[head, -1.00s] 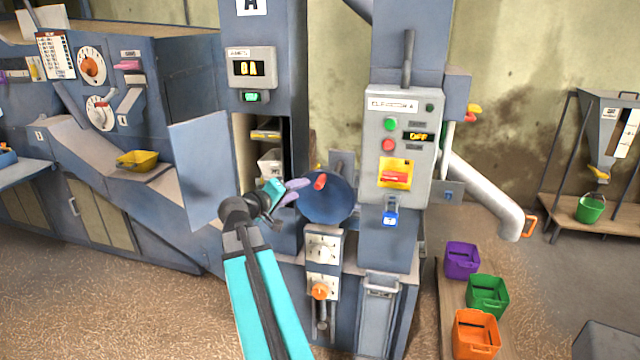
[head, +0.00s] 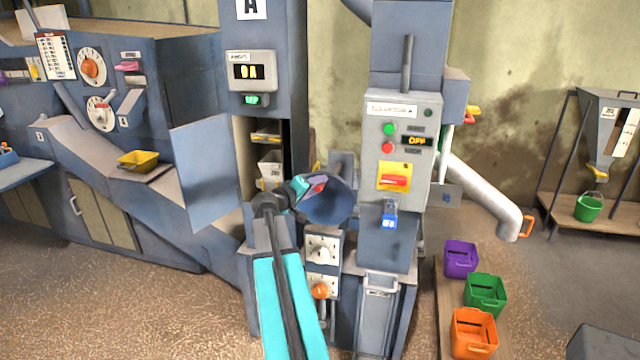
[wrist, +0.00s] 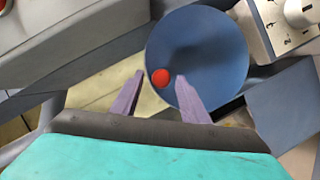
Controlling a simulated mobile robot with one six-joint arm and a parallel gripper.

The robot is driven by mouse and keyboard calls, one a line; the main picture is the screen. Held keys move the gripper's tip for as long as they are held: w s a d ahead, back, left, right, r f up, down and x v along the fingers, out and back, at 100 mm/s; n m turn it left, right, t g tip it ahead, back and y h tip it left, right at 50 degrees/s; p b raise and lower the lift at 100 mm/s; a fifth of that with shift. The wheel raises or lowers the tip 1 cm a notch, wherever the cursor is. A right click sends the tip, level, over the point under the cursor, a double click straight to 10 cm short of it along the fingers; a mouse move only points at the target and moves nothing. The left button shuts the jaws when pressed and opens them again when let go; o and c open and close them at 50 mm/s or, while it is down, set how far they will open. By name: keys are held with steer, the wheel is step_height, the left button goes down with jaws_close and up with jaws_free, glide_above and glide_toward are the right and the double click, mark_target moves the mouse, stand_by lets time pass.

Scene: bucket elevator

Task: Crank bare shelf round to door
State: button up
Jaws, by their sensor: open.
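The blue crank disc (head: 328,207) sits below and right of the open shaft. In the wrist view, its red knob (wrist: 160,77) lies between the fingertips of my gripper (wrist: 161,78). My gripper (head: 314,186) is open, and I see no clear contact with the knob. The fingers partly cover the disc and knob in the head view. The blue door (head: 200,175) stands open at the left of the shaft. Through the doorway a shelf with a yellow item (head: 266,137) shows above a pale bin (head: 270,165). I cannot make out a bare shelf.
The elevator panel (head: 405,110) reads OFF and has green and red buttons. A switch box with an orange knob (head: 319,291) is below the disc. Purple (head: 461,259), green (head: 486,295) and orange (head: 474,333) bins stand at the right. A yellow tray (head: 138,160) is left.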

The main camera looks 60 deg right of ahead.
steer(key=shift+p+x, duration=0.3)
steer(key=shift+x, duration=1.25)
jaws_close()
steer(key=shift+a+f, duration=0.1)
steer(key=shift+a, duration=0.1)
steer(key=shift+d, duration=0.1)
